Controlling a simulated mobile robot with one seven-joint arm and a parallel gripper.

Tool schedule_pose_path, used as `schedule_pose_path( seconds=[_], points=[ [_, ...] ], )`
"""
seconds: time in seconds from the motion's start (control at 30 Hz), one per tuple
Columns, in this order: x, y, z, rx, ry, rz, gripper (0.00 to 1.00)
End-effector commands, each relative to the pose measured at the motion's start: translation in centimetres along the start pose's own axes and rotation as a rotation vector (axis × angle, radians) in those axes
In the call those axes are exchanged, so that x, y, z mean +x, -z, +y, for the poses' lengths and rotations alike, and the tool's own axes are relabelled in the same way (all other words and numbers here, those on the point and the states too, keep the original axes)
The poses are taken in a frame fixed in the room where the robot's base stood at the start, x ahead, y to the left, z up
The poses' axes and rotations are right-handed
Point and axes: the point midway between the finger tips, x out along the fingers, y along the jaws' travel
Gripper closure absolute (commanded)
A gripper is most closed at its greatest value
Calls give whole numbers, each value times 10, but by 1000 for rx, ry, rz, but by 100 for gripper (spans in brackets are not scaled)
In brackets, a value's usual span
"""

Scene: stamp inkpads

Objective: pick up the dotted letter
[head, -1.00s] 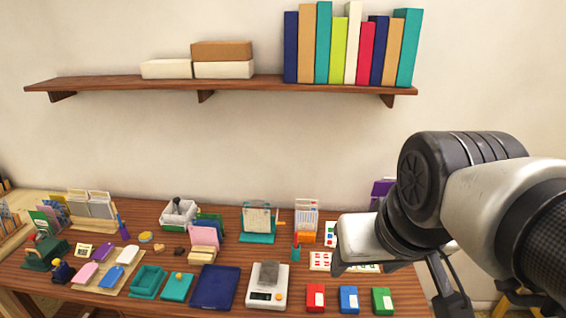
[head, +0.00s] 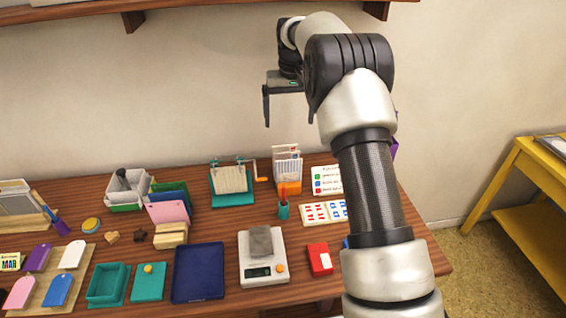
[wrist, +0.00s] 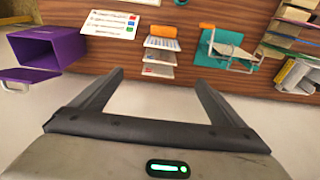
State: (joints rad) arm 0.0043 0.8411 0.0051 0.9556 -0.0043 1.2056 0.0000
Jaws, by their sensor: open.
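Several upright letters (head: 287,155) stand in an orange holder (head: 288,186) at the back of the table. They also show in the wrist view (wrist: 159,57), top centre, with the orange holder (wrist: 160,30) beyond them. The letters carry small printed marks; I cannot tell which one is dotted. My gripper (head: 289,122) is raised in front of the wall, above the letters and apart from them. In the wrist view my gripper (wrist: 160,78) is open, with nothing between its fingers.
A teal press with an orange handle (head: 231,184) stands left of the holder. A purple box (wrist: 50,45) is at the wrist view's left.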

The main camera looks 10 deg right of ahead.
Motion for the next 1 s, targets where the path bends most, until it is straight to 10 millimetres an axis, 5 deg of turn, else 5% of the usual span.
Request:
schedule_pose_path(
  seconds=[0.03,0.7,1.0],
  points=[
    [17,4,0,0,0,-8,6],
    [141,6,0,0,0,-22,6],
    [165,7,0,0,0,-19,6]
  ],
)
